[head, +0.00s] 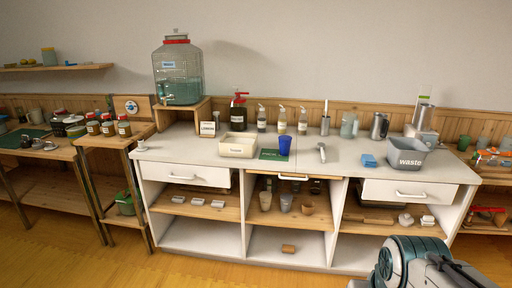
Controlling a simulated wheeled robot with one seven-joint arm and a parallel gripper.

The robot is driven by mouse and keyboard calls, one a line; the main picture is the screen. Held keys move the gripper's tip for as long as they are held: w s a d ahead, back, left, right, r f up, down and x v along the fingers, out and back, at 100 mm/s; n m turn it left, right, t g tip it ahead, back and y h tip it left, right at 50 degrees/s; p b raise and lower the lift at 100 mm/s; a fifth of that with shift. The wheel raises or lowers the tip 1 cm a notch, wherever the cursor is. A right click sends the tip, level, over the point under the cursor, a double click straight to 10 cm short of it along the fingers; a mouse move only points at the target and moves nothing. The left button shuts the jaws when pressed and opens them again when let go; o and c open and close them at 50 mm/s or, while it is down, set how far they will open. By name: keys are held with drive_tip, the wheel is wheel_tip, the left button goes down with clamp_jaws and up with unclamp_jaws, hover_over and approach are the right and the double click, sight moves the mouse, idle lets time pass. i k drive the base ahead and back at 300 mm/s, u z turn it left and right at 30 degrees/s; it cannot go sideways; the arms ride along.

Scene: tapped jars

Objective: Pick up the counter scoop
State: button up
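A small metallic scoop-like thing (322,152) lies on the white counter top (343,168), a little right of the middle. I take it to be the counter scoop, but it is too small to make out fully. Nothing touches it that I can see. Part of my arm shows at the bottom right, in front of the counter and well short of the scoop. My gripper's fingertips are not visible.
A blue cup (285,146) and a green card (273,155) are left of the scoop. Several bottles line the back. The counter around the scoop is clear.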

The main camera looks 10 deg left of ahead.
sight(321, 146)
drive_tip(key=i, duration=2.8)
